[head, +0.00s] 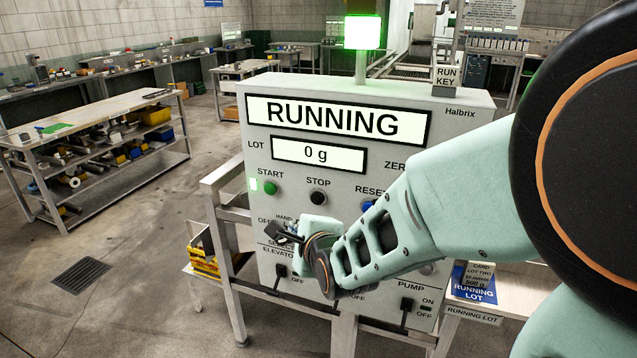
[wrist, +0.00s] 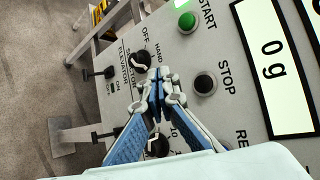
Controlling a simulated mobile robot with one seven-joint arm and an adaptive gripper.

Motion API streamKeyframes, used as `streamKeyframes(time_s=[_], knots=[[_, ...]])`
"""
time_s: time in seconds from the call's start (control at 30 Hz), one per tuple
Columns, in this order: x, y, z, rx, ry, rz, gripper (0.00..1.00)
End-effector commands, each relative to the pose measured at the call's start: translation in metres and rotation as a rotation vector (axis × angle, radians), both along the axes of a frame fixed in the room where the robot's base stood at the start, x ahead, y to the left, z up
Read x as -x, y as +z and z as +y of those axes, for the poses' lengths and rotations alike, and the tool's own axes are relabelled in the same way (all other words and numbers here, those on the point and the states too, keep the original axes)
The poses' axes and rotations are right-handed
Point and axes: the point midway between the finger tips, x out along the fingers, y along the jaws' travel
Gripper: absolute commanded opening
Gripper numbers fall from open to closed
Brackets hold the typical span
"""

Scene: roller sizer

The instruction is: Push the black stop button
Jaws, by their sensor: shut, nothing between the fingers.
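The black stop button (head: 318,198) sits on the grey control panel (head: 470,105) under the word STOP. It also shows in the wrist view (wrist: 204,84), unobstructed, in a pale ring. My gripper (head: 275,232) is in front of the panel, below and left of the stop button in the head view. In the wrist view my gripper (wrist: 158,112) is shut and empty, its tips apart from the button, near the selector knob (wrist: 141,60). The panel display (head: 338,118) reads RUNNING, and a green lamp (head: 362,32) is lit on top.
A green start button (head: 270,187) is left of the stop button, and a blue reset button (head: 369,206) is right of it, partly hidden by my arm. Lever switches (head: 281,271) line the lower panel. A metal frame (head: 222,262) stands at the left.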

Motion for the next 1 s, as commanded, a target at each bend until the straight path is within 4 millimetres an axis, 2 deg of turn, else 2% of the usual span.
streamKeyframes(time_s=[0.37, 0.8, 1.0], knots=[[-0.007, 0.001, -0.003, 0.002, -0.001, 0.001, 0.00], [-0.062, 0.001, -0.023, 0.003, -0.002, 0.002, 0.00], [-0.078, 0.000, -0.029, 0.003, 0.000, 0.002, 0.00]])
